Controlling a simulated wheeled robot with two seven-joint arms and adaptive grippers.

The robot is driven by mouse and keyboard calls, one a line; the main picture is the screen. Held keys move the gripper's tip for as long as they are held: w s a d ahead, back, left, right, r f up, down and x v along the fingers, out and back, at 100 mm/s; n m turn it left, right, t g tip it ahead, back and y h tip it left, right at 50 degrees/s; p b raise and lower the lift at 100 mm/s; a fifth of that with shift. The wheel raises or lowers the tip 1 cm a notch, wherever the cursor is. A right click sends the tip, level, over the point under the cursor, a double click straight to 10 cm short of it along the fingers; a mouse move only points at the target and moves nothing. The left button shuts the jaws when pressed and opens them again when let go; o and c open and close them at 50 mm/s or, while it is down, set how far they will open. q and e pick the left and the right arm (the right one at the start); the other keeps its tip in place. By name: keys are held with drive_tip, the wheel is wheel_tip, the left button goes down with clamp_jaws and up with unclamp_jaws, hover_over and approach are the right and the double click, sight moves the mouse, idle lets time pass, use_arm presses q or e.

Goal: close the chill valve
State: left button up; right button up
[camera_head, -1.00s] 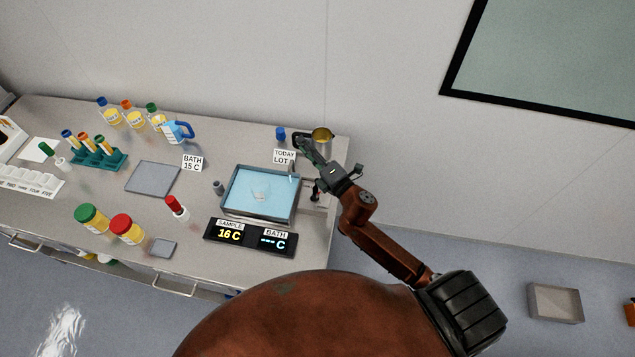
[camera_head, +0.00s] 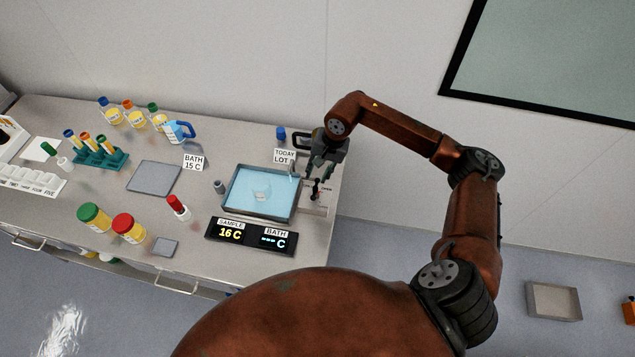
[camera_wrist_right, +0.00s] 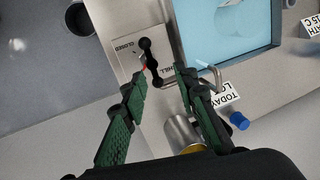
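The chill valve shows in the right wrist view as a black knobbed handle (camera_wrist_right: 151,62) with a small red mark, on a pale plate (camera_wrist_right: 122,38) lettered CLOSED and CHILL. In the head view the dark handle (camera_head: 316,188) stands just right of the water bath (camera_head: 240,212). My right gripper (camera_head: 315,178) points down over the valve. In the wrist view its two green-padded fingers (camera_wrist_right: 162,82) are apart, with the handle's near end by the gap between them. I see no grip on the handle. My left gripper is out of view.
A metal cup (camera_wrist_right: 180,133) with a yellow rim stands close under the right gripper. A bent metal spout (camera_wrist_right: 213,76), a TODAY LOT card (camera_head: 285,155) and a blue cap (camera_head: 281,133) are nearby. The dark display (camera_head: 250,236) reads SAMPLE 16 C.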

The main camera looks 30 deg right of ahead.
sight(316, 186)
drive_tip(key=shift+h, duration=0.3)
drive_tip(key=shift+w+d+f+p, duration=0.15)
drive_tip(key=shift+f+p, duration=0.2)
drive_tip(key=shift+f, duration=0.9)
drive_tip(key=shift+w+f+p, duration=0.2)
drive_tip(key=shift+f+p, duration=0.15)
drive_tip(key=shift+f, duration=0.9)
drive_tip(key=shift+w+d+f+p, duration=0.15)
drive_tip(key=shift+f+p, duration=0.2)
drive_tip(key=shift+f, duration=0.9)
drive_tip(key=shift+a, duration=0.1)
clamp_jaws()
